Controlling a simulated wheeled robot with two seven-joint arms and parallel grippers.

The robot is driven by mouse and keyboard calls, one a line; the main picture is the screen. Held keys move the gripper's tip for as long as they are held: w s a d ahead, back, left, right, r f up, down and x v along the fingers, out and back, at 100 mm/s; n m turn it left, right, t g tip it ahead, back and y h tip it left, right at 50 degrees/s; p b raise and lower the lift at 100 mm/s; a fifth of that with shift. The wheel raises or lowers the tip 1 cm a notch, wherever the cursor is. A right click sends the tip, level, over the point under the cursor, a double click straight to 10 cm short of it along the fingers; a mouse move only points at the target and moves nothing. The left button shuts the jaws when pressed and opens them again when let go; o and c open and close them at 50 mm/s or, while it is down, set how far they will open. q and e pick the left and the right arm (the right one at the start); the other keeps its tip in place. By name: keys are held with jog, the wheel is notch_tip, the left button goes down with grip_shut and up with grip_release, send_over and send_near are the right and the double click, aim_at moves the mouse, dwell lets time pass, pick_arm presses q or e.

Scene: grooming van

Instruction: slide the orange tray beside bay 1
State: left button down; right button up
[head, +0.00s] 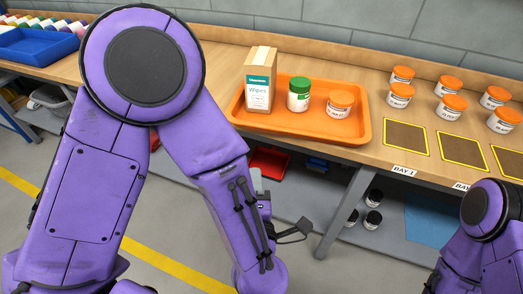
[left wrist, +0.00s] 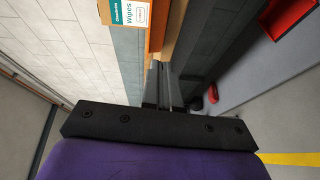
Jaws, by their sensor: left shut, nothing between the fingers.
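The orange tray (head: 300,145) lies flat on the wooden counter, to the left of bay 1 (head: 405,138) with a narrow gap between them. In it stand a wipes box (head: 259,80), a green-lidded jar (head: 299,95) and an orange-lidded jar (head: 340,104). My left gripper (head: 237,185) is shut and empty, in front of the counter and below the tray's front left side. In the left wrist view its narrow fingers (left wrist: 160,66) lie together, with the wipes box (left wrist: 130,14) and a strip of the tray (left wrist: 157,25) beyond. My right gripper is out of view.
Several orange-lidded jars (head: 452,85) stand behind the bay pads. A blue tray (head: 38,46) is at the far left of the counter. Red (head: 268,162) and dark items sit on the shelf below. The counter's front edge and leg (head: 345,212) are near my left arm.

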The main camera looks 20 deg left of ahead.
pick_arm(q)
jog(key=w+a+n+b, duration=0.1)
jog(key=w, duration=0.1)
jog(key=b, duration=0.4)
send_near(262, 127)
jog(key=x, duration=0.6)
jog(key=shift+s+a, duration=0.1)
jog(key=shift+a, duration=0.05)
jog(key=shift+w, duration=0.25)
jog(key=shift+y, duration=0.4)
